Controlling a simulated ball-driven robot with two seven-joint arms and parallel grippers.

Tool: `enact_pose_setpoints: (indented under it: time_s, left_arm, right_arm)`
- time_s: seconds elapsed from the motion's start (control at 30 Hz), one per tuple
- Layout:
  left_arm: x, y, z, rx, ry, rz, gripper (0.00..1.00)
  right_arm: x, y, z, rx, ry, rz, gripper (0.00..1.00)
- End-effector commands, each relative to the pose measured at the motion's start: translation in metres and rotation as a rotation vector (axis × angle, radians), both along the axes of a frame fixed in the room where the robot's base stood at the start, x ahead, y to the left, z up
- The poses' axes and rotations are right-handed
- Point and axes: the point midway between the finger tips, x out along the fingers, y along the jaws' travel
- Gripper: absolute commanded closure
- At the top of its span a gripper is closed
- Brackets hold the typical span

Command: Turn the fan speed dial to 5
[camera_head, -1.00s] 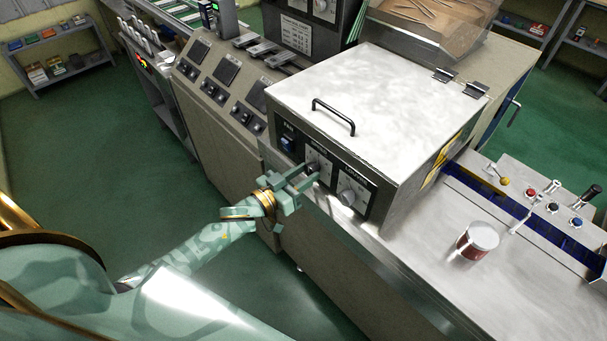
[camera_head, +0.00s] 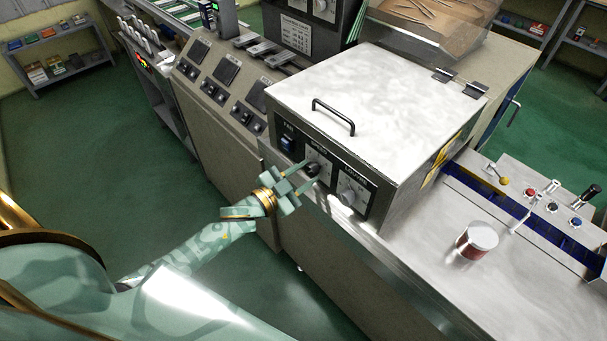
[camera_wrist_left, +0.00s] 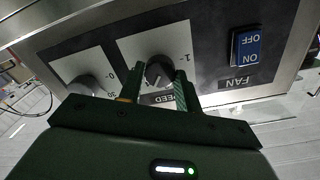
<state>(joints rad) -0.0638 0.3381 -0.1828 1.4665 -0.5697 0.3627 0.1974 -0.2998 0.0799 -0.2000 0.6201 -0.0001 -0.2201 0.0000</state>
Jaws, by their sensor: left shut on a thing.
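The fan speed dial (camera_head: 312,169) is a dark round knob on a white plate, on the front panel of the steel hood box. It also shows in the left wrist view (camera_wrist_left: 158,70), where the panel appears upside down. My left gripper (camera_head: 307,175) is at the panel with one finger on each side of the dial, shut on it. In the left wrist view the fingers (camera_wrist_left: 163,88) flank the knob and partly cover the scale and the SPEED label. I cannot read which number the dial points to. My right gripper is not in view.
A grey louver knob (camera_head: 346,196) sits right of the dial. A blue ON/OFF fan switch (camera_head: 288,143) is on its left. A black handle (camera_head: 334,116) stands on the lid. A red and white can (camera_head: 477,240) stands on the steel counter (camera_head: 420,262).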

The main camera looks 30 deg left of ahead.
Motion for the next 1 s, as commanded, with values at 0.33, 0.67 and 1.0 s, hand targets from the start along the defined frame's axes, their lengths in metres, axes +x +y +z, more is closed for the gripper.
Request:
enact_pose_setpoints:
  time_s: [0.33,0.67,1.0]
  left_arm:
    - [0.000,-0.001,-0.001,0.309,-0.111,-0.001,0.89]
    - [0.000,-0.001,-0.001,0.591,-0.214,0.000,0.89]
    - [0.000,-0.001,-0.001,0.791,-0.287,-0.001,0.89]
  right_arm:
    - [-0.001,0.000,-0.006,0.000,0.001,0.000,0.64]
    - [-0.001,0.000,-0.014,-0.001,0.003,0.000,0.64]
    - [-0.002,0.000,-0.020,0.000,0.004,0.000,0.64]
